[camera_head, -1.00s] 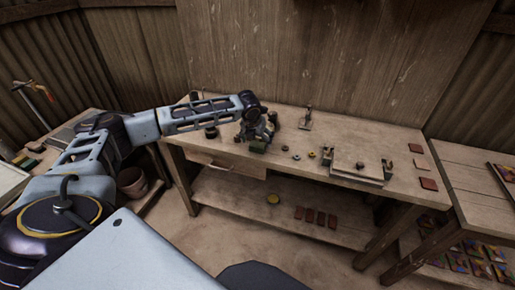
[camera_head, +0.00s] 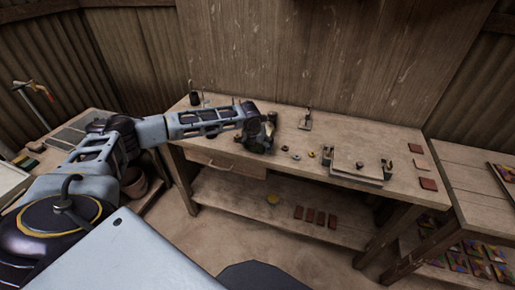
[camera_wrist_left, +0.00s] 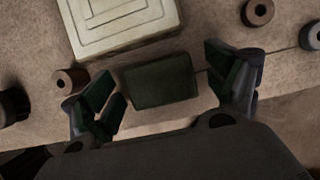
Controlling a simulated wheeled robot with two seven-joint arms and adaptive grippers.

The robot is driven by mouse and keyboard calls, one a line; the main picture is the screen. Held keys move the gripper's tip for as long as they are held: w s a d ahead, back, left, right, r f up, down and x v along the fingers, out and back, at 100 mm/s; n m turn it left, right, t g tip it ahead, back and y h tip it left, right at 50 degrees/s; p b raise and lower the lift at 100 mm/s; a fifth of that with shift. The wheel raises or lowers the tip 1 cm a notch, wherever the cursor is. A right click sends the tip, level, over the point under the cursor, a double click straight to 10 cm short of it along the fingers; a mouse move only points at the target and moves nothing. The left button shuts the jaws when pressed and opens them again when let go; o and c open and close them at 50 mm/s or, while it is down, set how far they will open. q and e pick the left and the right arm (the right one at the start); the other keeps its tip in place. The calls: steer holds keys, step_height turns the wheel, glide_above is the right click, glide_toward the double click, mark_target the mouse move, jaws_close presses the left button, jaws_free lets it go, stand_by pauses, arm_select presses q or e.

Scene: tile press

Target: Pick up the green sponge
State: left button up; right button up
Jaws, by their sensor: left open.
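The green sponge (camera_wrist_left: 161,81) is a dark green block lying on the wooden workbench in the left wrist view. My left gripper (camera_wrist_left: 163,76) is open, with one finger on each side of the sponge and a visible gap on both sides. In the head view my left gripper (camera_head: 264,132) hangs low over the left half of the workbench (camera_head: 345,123). There the gripper and arm make the sponge hard to pick out. My right gripper is not in view.
A pale stepped square block (camera_wrist_left: 122,22) lies close beyond the sponge. A brown ring (camera_wrist_left: 69,81) lies near one finger. In the head view, a flat press-like plate (camera_head: 357,166) stands to the right. Tiles (camera_head: 428,184) lie at the bench's right end.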

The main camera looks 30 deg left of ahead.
mark_target(257, 144)
arm_select(q)
steer(key=c, duration=0.9)
steer(key=shift+r, duration=0.1)
steer(key=shift+r, duration=4.9)
steer(key=shift+o, duration=1.3)
steer(key=c, duration=0.3)
steer(key=shift+c, duration=0.2)
